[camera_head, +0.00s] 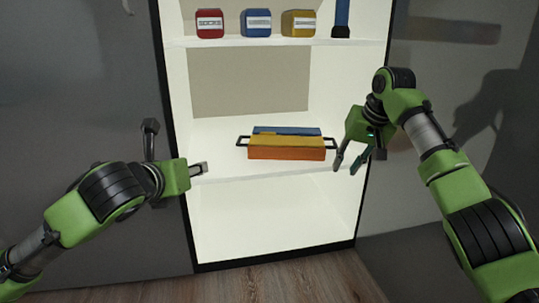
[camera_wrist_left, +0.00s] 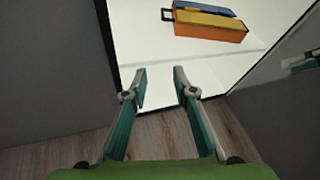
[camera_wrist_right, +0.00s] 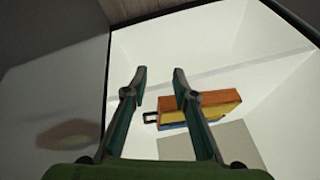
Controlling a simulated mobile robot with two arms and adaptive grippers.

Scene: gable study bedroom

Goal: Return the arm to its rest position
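My right gripper (camera_head: 352,158) is in front of the shelf unit's right side, near the right handle of a toolbox. The toolbox (camera_head: 286,153), orange and yellow with a blue part and black end handles, sits on the middle shelf. In the right wrist view the right gripper's fingers (camera_wrist_right: 159,80) are apart with nothing between them; the toolbox (camera_wrist_right: 222,104) is behind the right finger. My left gripper (camera_head: 200,169) is at the shelf unit's left edge, left of the toolbox. In the left wrist view its fingers (camera_wrist_left: 160,85) are apart and empty, with the toolbox (camera_wrist_left: 208,32) beyond them.
The white shelf unit (camera_head: 270,210) has a dark frame. Its upper shelf (camera_head: 270,41) holds a red container (camera_head: 210,24), a blue one (camera_head: 257,23), a yellow one (camera_head: 299,23) and a blue-and-black upright item (camera_head: 341,20). The lower compartment is empty. Wooden floor (camera_head: 240,285) lies below.

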